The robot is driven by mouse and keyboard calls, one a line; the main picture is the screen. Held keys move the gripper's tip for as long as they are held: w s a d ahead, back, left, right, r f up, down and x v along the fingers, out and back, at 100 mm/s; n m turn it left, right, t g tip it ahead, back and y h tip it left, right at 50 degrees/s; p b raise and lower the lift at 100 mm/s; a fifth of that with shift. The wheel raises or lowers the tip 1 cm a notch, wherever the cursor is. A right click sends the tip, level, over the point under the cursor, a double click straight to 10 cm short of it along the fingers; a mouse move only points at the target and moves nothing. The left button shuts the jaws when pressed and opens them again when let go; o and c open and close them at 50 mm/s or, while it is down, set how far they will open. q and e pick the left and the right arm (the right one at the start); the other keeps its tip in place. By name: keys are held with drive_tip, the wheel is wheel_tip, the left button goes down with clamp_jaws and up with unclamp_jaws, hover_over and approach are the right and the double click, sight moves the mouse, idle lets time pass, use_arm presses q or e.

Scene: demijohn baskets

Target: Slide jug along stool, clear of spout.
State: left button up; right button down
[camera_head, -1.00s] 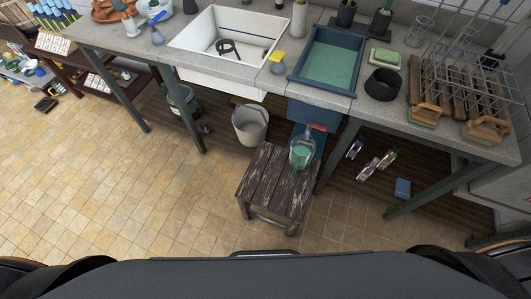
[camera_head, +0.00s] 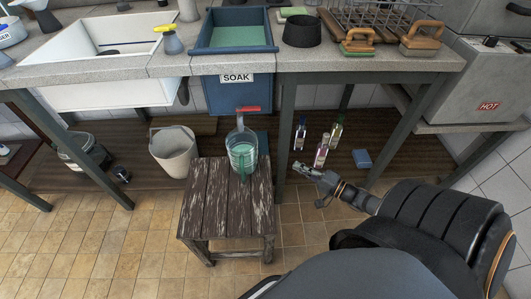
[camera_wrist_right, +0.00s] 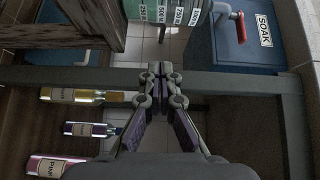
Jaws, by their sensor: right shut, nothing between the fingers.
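A clear glass jug (camera_head: 243,155) with pale green liquid stands upright near the back right of the weathered wooden stool (camera_head: 216,205) in the head view. My left gripper is out of view.
A pale bucket (camera_head: 174,152) stands left of the stool. Several bottles (camera_head: 321,150) and a blue block (camera_head: 361,158) are on the low shelf at right. A grey table leg (camera_head: 286,135) rises between jug and bottles. Tiled floor is clear before the stool.

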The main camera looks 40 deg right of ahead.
drive_tip(key=b+x, duration=0.1)
drive_tip(key=x, duration=0.3)
drive_tip(key=a+b+x, duration=0.1)
drive_tip(key=x, duration=0.3)
drive_tip(key=a+b+x, duration=0.1)
drive_tip(key=b+x, duration=0.1)
drive_tip(key=x, duration=0.2)
drive_tip(key=shift+s+a+r, duration=0.25)
drive_tip(key=shift+s+r, duration=0.05)
drive_tip(key=shift+w+a, duration=0.25)
drive_tip(key=shift+a, duration=0.25)
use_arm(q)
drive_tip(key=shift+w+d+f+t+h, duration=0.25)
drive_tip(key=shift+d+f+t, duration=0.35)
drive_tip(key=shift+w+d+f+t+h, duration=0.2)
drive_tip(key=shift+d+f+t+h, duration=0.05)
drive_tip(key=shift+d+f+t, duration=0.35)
